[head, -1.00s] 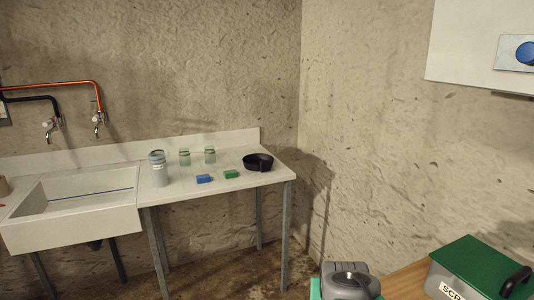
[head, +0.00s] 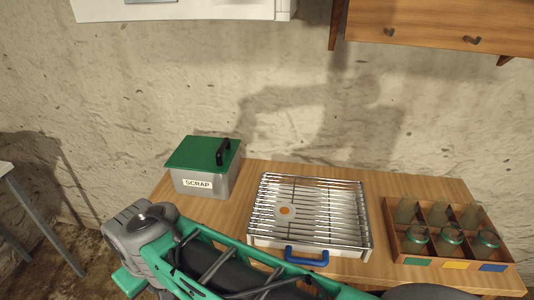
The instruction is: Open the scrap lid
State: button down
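The scrap bin is a grey box (head: 203,186) labelled SCRAP, at the left end of the wooden table in the head view. Its green lid (head: 198,152) lies flat on top and is shut. A black handle (head: 223,151) stands at the lid's right side. My grey and green arm crosses the bottom of the picture, in front of the table and nearer than the bin. My gripper's fingers cannot be made out.
A metal rack tray (head: 355,222) with a blue handle sits mid-table. A wooden crate (head: 392,228) with glass jars and coloured tags stands at the right. A wooden cabinet (head: 420,28) hangs above. Bare wood (head: 222,222) shows in front of the bin.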

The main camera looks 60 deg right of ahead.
aim_at(199, 154)
jog(key=u, duration=1)
jog(key=i, duration=1.7)
jog(key=z, duration=0.9)
jog(key=i, duration=0.75)
jog(key=z, duration=0.85)
